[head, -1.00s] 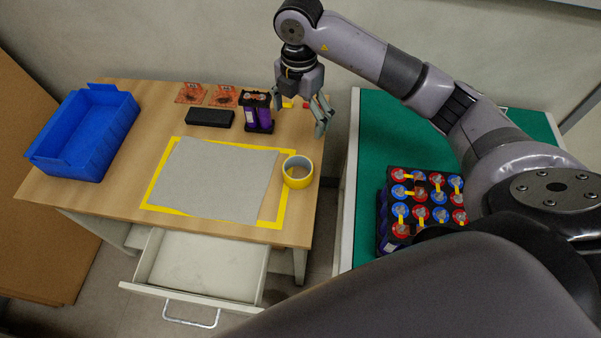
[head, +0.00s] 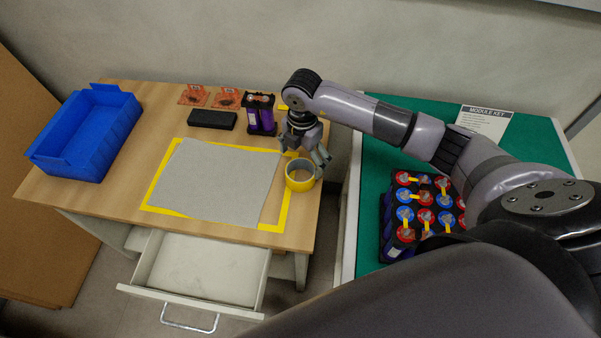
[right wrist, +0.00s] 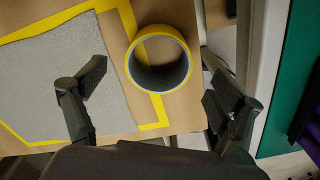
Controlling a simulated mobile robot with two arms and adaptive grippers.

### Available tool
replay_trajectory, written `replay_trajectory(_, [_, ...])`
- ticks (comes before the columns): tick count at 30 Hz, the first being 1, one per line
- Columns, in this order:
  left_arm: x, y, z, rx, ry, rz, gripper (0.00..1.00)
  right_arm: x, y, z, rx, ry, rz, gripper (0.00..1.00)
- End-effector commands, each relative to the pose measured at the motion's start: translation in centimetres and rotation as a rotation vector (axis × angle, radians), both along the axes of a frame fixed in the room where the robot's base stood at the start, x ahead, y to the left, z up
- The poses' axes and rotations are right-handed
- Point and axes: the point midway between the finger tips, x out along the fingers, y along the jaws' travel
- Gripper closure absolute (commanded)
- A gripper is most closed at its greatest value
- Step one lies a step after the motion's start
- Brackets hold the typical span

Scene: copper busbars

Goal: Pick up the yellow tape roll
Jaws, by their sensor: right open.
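The yellow tape roll (head: 300,181) lies flat on the wooden table, at the right edge of the grey mat's yellow border. In the right wrist view the tape roll (right wrist: 160,32) shows its round opening, ahead of and between the open fingers. My right gripper (head: 305,158) is open and empty. It hangs just above and behind the tape roll in the head view, seemingly apart from it. In the right wrist view my right gripper's fingers (right wrist: 155,97) are spread wide. My left gripper is not in view.
A grey mat (head: 215,180) with a yellow border covers the table's middle. Behind it are a black case (head: 212,119) and a purple cell holder (head: 260,115). A blue bin (head: 85,135) stands left. An open drawer (head: 200,265) juts out in front. A green bench (head: 372,215) with a battery module is right.

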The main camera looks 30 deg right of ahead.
Motion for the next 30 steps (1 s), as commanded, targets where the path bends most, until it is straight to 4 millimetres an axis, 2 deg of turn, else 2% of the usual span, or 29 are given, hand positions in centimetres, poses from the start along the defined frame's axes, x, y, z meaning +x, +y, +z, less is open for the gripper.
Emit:
replay_trajectory(4, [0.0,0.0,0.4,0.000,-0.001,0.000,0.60,-0.2,0.2,-1.1,0.001,0.004,0.001,0.12])
replay_trajectory(12, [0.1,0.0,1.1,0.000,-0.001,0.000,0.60,-0.2,0.5,-4.9,0.000,0.001,0.000,0.12])
replay_trajectory(21, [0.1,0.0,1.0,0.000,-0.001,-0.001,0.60,-0.2,0.4,-5.4,0.001,0.000,0.001,0.12])
replay_trajectory(30, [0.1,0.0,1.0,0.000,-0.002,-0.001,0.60,-0.2,0.4,-5.3,0.000,0.000,0.001,0.32])
